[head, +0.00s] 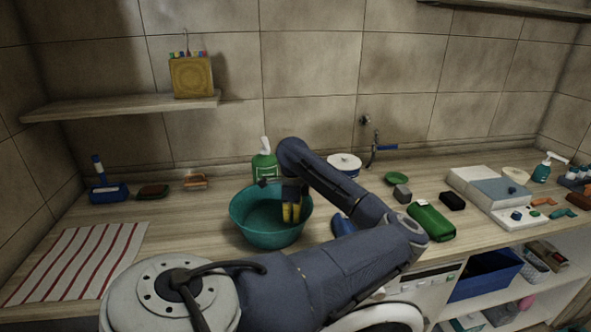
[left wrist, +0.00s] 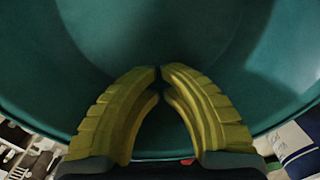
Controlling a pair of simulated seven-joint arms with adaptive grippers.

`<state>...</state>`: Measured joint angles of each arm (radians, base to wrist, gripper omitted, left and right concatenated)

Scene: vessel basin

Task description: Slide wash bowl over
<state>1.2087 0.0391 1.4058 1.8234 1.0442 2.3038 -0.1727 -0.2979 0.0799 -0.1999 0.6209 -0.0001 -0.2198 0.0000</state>
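The wash bowl (head: 250,230) is a round teal basin standing upright on the wooden counter, left of the picture's middle. My left gripper (head: 291,221) reaches over it from the right, with its yellow fingers pointing down over the bowl's right inner side. In the left wrist view the teal bowl (left wrist: 100,25) fills most of the picture. There the gripper's fingertips (left wrist: 160,70) come together with nothing seen between them. The bowl's rim passes behind the fingers; I cannot tell whether they touch the bowl. My right gripper is not in view.
A red-striped white cloth (head: 80,262) lies left of the bowl, with bare counter between. A green bottle (head: 264,168) stands just behind the bowl. A blue item (head: 342,226) lies close on its right. A white lidded pot (head: 344,163) and a green case (head: 431,221) are farther right.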

